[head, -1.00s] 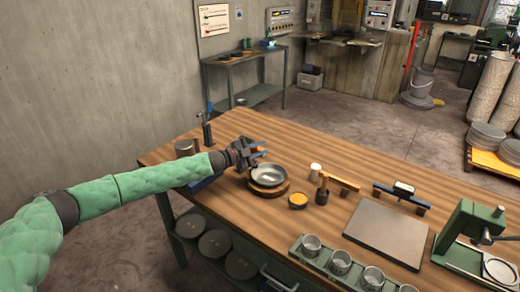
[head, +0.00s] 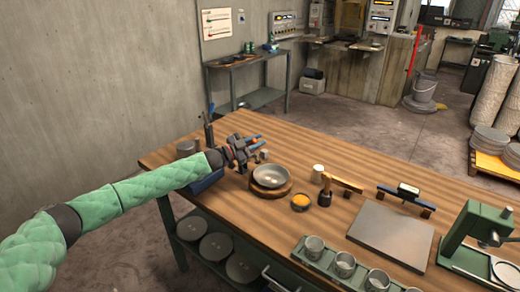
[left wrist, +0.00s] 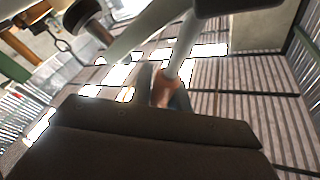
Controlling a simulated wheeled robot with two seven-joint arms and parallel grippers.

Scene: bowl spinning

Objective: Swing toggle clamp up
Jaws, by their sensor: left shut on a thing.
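My left gripper (head: 254,146) is at the far left part of the workbench, just behind and above the grey bowl (head: 270,176) on its round wooden base. It is shut on a small orange-brown piece (left wrist: 166,88), which shows between the fingers in the left wrist view and is likely the toggle clamp's handle. The rest of the clamp is hidden behind the gripper or too small to make out. A small light-coloured part (head: 262,156) shows just beside the fingers. My right gripper is not in view.
A flat grey plate (head: 390,229) lies further right. The bench's far middle is clear.

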